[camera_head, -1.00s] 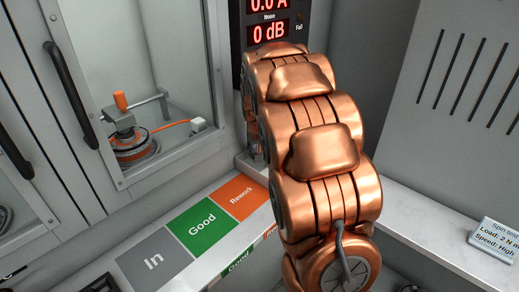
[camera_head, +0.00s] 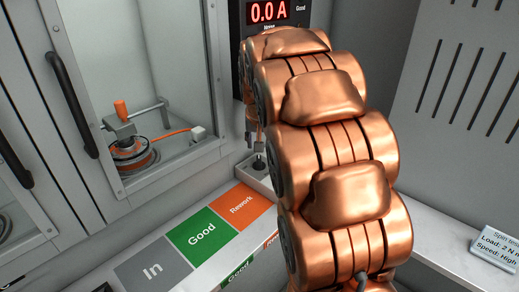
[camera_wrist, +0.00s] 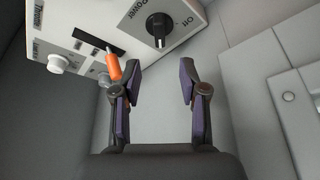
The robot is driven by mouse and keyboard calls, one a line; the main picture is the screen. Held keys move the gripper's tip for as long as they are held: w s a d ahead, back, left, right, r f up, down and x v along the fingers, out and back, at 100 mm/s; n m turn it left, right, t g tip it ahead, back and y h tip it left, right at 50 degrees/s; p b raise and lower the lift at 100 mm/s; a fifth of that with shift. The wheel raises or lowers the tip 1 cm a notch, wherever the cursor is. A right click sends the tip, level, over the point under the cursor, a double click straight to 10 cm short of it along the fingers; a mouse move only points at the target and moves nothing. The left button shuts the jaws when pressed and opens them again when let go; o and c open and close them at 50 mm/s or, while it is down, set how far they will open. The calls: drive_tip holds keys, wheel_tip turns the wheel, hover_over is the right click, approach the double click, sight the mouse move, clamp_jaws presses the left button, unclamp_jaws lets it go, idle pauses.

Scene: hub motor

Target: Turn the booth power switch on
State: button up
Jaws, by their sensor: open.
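The booth power switch (camera_wrist: 160,29) is a round black knob on a white control box (camera_wrist: 185,13) at the top of the wrist view. "Power" and "Off" labels stand beside it, and a white mark shows on its lower side. My gripper (camera_wrist: 157,78) is open, with its two dark fingers apart and nothing between them. The knob lies beyond the fingertips, between the fingers' lines and apart from both. In the head view my copper arm hides most of my gripper.
The box also carries an orange lever (camera_wrist: 113,66), close to the left finger in the picture, and a white knob (camera_wrist: 57,63). A display (camera_head: 268,11) reads 0.0 A. In, Good and Rework pads (camera_head: 201,234) lie empty beside a glass-fronted booth (camera_head: 170,60).

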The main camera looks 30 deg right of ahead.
drive_tip(key=shift+v, duration=1.05)
drive_tip(key=s+a+f+n+g+y, duration=0.1)
drive_tip(key=s+a+f+n+g, duration=0.15)
drive_tip(key=s+a, duration=0.7)
drive_tip(key=s+a+f+n+g+y, duration=0.1)
drive_tip(key=s+a+f+n+g, duration=0.3)
drive_tip(key=s, duration=1)
drive_tip(key=s+a+f+y, duration=0.1)
drive_tip(key=s+a+f, duration=0.1)
drive_tip(key=s+a, duration=0.8)
wheel_tip(320, 180, up, 14)
drive_tip(key=d+p, duration=0.2)
drive_tip(key=p, duration=1.1)
drive_tip(key=shift+s+d+t+p, duration=0.25)
drive_tip(key=shift+s+t+p, duration=0.1)
drive_tip(key=shift+t, duration=0.1)
drive_tip(key=shift+d, duration=0.1)
